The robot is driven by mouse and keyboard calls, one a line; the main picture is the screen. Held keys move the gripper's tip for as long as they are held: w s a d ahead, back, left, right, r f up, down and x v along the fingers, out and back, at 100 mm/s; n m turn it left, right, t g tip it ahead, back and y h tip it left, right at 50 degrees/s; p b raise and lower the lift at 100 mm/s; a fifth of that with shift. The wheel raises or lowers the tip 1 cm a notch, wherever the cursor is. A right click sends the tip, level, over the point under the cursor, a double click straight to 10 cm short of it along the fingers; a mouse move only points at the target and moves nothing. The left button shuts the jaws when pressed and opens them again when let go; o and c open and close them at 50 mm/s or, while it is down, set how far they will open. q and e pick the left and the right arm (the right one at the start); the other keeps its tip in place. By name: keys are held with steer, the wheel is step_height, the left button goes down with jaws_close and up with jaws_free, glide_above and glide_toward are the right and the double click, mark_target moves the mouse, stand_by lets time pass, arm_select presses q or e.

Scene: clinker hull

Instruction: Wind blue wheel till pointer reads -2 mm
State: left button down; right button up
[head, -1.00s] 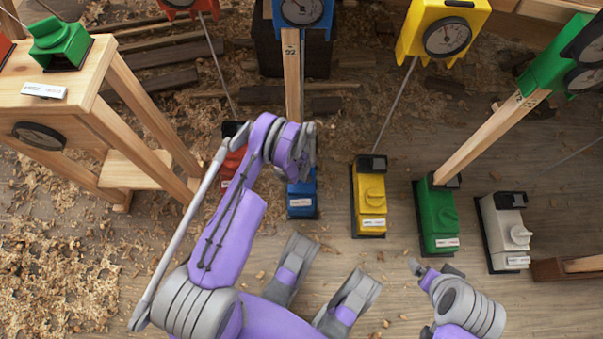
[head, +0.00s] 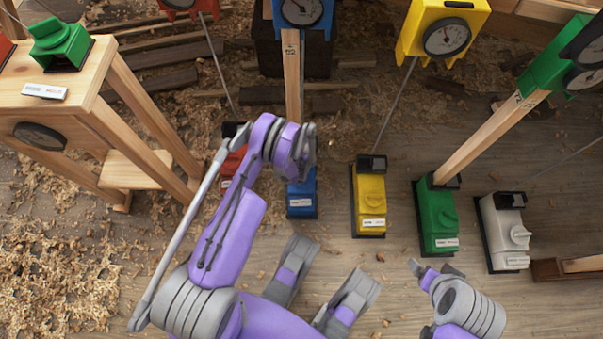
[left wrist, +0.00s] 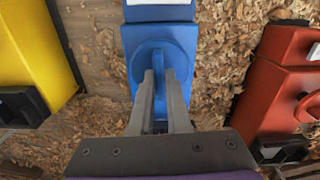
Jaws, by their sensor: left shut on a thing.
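The blue box (head: 301,204) stands on the floor below the blue dial (head: 302,11) at the top of the head view. The dial's pointer is too small to read. My left gripper (head: 303,172) is over the far part of the blue box, and my arm partly hides it there. In the left wrist view the fingers of my left gripper (left wrist: 161,82) are shut on the blue wheel (left wrist: 147,60), which is on top of the blue box.
A yellow box (head: 369,205), a green box (head: 438,220) and a white box (head: 505,240) stand in a row to the right. A red box (left wrist: 277,85) is close on the other side. A wooden stand (head: 95,105) is at the left. Shavings cover the floor.

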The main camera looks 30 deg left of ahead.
arm_select(q)
steer(key=m, duration=0.6)
steer(key=shift+m, duration=0.3)
stand_by(0.4)
steer(key=c, duration=0.9)
jaws_free()
step_height(320, 180, up, 11)
steer(key=p, duration=0.3)
steer(key=shift+f, duration=0.1)
